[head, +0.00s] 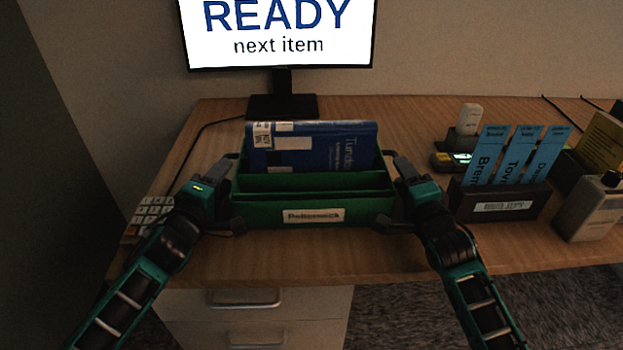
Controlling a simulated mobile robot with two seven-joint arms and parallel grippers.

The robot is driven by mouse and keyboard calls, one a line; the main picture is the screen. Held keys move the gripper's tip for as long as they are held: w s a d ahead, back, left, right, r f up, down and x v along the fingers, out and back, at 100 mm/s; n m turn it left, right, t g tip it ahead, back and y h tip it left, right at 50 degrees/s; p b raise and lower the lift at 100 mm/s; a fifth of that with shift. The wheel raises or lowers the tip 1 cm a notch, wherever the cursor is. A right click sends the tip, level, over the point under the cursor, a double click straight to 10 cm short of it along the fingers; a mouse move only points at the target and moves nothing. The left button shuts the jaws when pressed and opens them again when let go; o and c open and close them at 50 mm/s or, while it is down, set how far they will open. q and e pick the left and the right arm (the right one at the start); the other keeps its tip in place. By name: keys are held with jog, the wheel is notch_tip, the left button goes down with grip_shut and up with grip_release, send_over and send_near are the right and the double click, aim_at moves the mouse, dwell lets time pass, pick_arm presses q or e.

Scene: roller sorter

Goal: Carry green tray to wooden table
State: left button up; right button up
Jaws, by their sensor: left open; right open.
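The green tray (270,215) stands on the wooden table (345,258), near its front edge. It has upright dividers and a white label on its front. A blue book (312,148) stands in its rear slot, leaning slightly. My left gripper (231,190) is open at the tray's left end. My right gripper (392,190) is open at the tray's right end. Dark handles seem to stick out at both ends of the tray, partly hidden by the grippers. I cannot tell whether the fingers touch the tray.
A monitor (282,100) stands behind the tray and reads "READY next item". On the right are a dark holder (505,205) with blue cards, a scanner in a cradle (468,120) and a beige bottle (590,208). A keypad (150,214) lies at the left edge.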

pick_arm(q)
jog(key=shift+w+d, duration=0.1)
jog(key=shift+w, duration=0.2)
pick_arm(e)
jog(key=shift+w, duration=0.3)
pick_arm(q)
grip_shut()
pick_arm(e)
grip_shut()
pick_arm(q)
jog(key=shift+f, duration=0.1)
pick_arm(e)
jog(key=shift+f, duration=0.1)
pick_arm(q)
jog(key=shift+r, duration=0.25)
pick_arm(e)
jog(key=shift+r, duration=0.3)
